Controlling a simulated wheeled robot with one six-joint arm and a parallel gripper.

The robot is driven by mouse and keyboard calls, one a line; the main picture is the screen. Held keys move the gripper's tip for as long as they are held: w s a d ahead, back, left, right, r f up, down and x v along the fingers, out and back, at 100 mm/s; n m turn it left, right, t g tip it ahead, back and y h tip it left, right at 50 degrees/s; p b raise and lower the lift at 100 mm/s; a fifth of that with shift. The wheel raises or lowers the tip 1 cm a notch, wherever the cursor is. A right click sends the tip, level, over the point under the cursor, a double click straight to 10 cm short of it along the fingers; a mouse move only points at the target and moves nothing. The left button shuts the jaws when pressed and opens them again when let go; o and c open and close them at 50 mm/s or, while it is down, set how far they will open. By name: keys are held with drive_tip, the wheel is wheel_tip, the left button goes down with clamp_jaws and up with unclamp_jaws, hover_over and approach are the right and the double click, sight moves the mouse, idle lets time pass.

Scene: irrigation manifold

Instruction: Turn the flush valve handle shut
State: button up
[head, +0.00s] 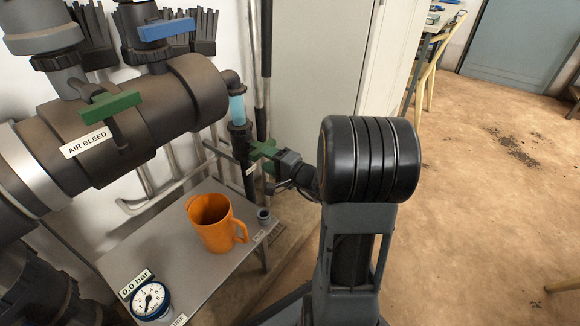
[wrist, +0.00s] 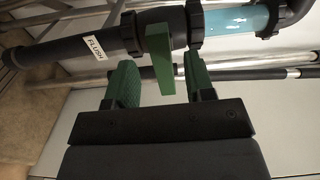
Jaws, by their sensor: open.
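The green flush valve handle (wrist: 159,62) sits on a dark pipe with a white FLUSH label (wrist: 95,48) in the wrist view. It lies across the pipe in that picture. My gripper (wrist: 158,78) is open, with one green-padded finger on each side of the handle. Gaps show between the handle and both fingers. In the head view my gripper (head: 272,156) is at the vertical pipe under the clear blue tube (head: 237,108). There the handle and the green fingers overlap, and I cannot tell them apart.
A grey bench (head: 160,240) below bears an orange mug (head: 213,225) and a pressure gauge (head: 150,299) marked 0.0 bar. A green AIR BLEED handle (head: 110,105) and a blue handle (head: 166,29) are on the large pipes at left. The floor at right is mostly clear.

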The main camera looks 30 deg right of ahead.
drive_tip(key=p+v, duration=0.1)
drive_tip(key=v, duration=0.8)
drive_tip(key=shift+s+p, duration=0.2)
drive_tip(key=shift+p, duration=0.15)
drive_tip(key=shift+r, duration=0.1)
drive_tip(key=s+a+r+n+g+y+p, duration=0.2)
drive_tip(key=s+a+r+n+g+p, duration=0.15)
drive_tip(key=a+r+g+p, duration=0.4)
drive_tip(key=s+a+r+n+g+y+p, duration=0.15)
drive_tip(key=a+r+n+g+p, duration=0.35)
drive_tip(key=a+r+p, duration=0.5)
drive_tip(key=s+d+r+n+h+p, duration=0.1)
drive_tip(key=r+h+p, duration=0.4)
drive_tip(key=r+p, duration=0.6)
drive_tip(key=s+d+r+n+h+p, duration=0.2)
drive_tip(key=r+n+h+p, duration=0.2)
drive_tip(key=r+p, duration=0.6)
wheel_tip(320, 180, up, 2)
drive_tip(key=shift+s+d+r+h+p, duration=0.15)
drive_tip(key=shift+s+d+h+p, duration=0.25)
drive_tip(key=shift+h, duration=0.15)
drive_tip(key=shift+g, duration=0.25)
